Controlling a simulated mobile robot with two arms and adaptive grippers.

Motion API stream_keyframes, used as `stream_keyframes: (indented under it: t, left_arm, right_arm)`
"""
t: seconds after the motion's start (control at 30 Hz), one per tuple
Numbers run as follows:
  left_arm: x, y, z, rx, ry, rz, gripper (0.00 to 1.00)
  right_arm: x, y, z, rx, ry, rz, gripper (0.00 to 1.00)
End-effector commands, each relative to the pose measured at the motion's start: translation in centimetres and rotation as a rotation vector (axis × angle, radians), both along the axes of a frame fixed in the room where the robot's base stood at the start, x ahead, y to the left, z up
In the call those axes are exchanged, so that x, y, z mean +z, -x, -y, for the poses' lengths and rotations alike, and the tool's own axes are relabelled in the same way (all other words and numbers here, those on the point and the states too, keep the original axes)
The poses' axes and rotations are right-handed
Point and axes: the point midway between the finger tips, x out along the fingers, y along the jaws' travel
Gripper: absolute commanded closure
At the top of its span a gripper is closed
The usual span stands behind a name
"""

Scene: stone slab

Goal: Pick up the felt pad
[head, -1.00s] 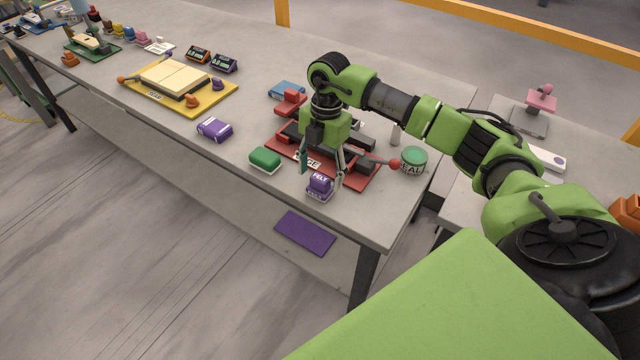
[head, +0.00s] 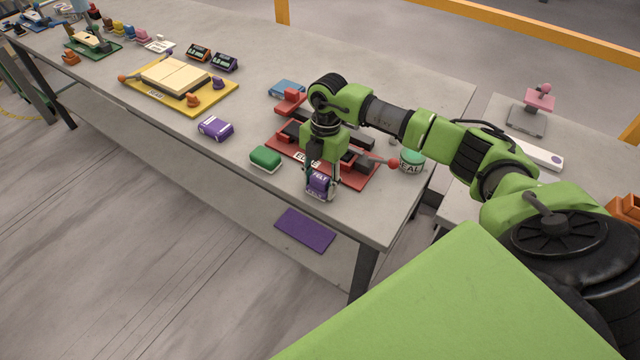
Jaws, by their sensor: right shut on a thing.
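The felt pad is a small purple block (head: 320,186) with a white "FELT" label, near the front edge of the stone-topped table. My right gripper (head: 321,176) reaches down from above and is shut on it, with fingers at its sides. Whether the pad is clear of the tabletop I cannot tell. My left gripper does not show in the head view.
A red fixture (head: 362,181) with a red-knobbed lever stands right behind the pad. A green block (head: 265,158) lies to the left, with another purple block (head: 215,128) beyond. A green tin (head: 412,160) stands to the right. Bare tabletop (head: 385,215) lies at the front right.

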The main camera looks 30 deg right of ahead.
Motion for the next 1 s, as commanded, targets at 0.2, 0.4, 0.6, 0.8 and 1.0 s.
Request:
stream_keyframes:
  t: [0.2,0.4,0.6,0.8,1.0]
  left_arm:
    - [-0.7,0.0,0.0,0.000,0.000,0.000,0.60]
    - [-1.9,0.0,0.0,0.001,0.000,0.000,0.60]
    - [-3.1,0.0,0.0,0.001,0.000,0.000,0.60]
    - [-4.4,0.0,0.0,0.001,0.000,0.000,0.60]
    - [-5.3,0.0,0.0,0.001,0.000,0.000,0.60]
  right_arm:
    - [0.9,-0.1,0.0,0.002,-0.001,0.004,0.82]
    - [3.7,0.5,0.0,0.003,0.001,0.004,0.82]
    - [7.6,3.9,-0.4,0.003,0.003,0.007,0.82]
    - [10.2,8.3,-0.9,0.002,0.003,0.003,0.82]
    - [11.8,11.7,-1.5,0.002,0.003,0.001,0.82]
